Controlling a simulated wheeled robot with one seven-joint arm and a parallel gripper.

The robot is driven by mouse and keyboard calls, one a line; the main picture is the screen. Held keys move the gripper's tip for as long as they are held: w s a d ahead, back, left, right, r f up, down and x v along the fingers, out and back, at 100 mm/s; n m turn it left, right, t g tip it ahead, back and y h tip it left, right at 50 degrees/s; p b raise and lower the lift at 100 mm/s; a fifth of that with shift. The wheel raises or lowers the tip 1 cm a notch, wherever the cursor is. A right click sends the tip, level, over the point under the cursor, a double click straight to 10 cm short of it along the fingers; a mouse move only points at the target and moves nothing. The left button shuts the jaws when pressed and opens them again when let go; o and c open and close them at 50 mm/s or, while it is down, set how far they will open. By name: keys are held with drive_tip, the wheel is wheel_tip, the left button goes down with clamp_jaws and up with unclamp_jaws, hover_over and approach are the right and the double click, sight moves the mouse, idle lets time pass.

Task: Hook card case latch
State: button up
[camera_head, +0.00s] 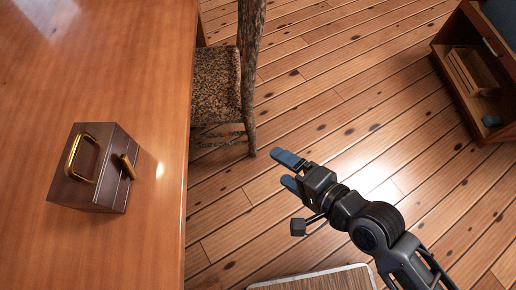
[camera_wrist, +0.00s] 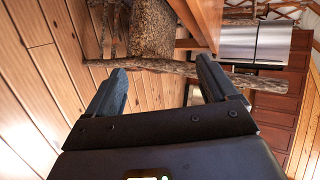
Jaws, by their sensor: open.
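The card case (camera_head: 88,190) is a dark brown box on the wooden table (camera_head: 110,60), at the left of the head view. A brass handle loop (camera_head: 70,158) shows on its top. The brass latch (camera_head: 128,166) is on the side facing right; whether it is hooked I cannot tell. My gripper (camera_head: 281,171) is right of the table edge, over the floor, well apart from the case. Its blue-grey fingers are open and empty. In the wrist view my gripper (camera_wrist: 160,85) points at the chair, and the case is not in that view.
A chair with a speckled seat (camera_head: 215,85) and rough wood posts stands at the table's right edge, also in the wrist view (camera_wrist: 152,30). An open wooden cabinet (camera_head: 480,70) is at the upper right. Floor between is clear.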

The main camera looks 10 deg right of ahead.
drive_tip(key=c, duration=0.3)
drive_tip(key=shift+a+f, duration=0.2)
drive_tip(key=shift+a, duration=0.05)
drive_tip(key=shift+c, duration=0.8)
drive_tip(key=a+m, duration=0.1)
drive_tip(key=a+f+m+g+y, duration=0.1)
drive_tip(key=a, duration=0.1)
drive_tip(key=w+a+f, duration=0.1)
drive_tip(key=shift+a+m+g+y, duration=0.2)
drive_tip(key=shift+m+g+y, duration=0.1)
drive_tip(key=shift+m, duration=0.1)
drive_tip(key=shift+c, duration=1.4)
drive_tip(key=m+g+y, duration=0.6)
drive_tip(key=m+y, duration=0.3)
drive_tip(key=m, duration=0.1)
approach(127, 161)
drive_tip(key=shift+w+a+p, duration=0.15)
drive_tip(key=shift+a+p, duration=0.25)
drive_tip(key=a, duration=0.5)
drive_tip(key=w+a, duration=0.1)
drive_tip(key=a, duration=0.1)
drive_tip(key=shift+a, duration=0.2)
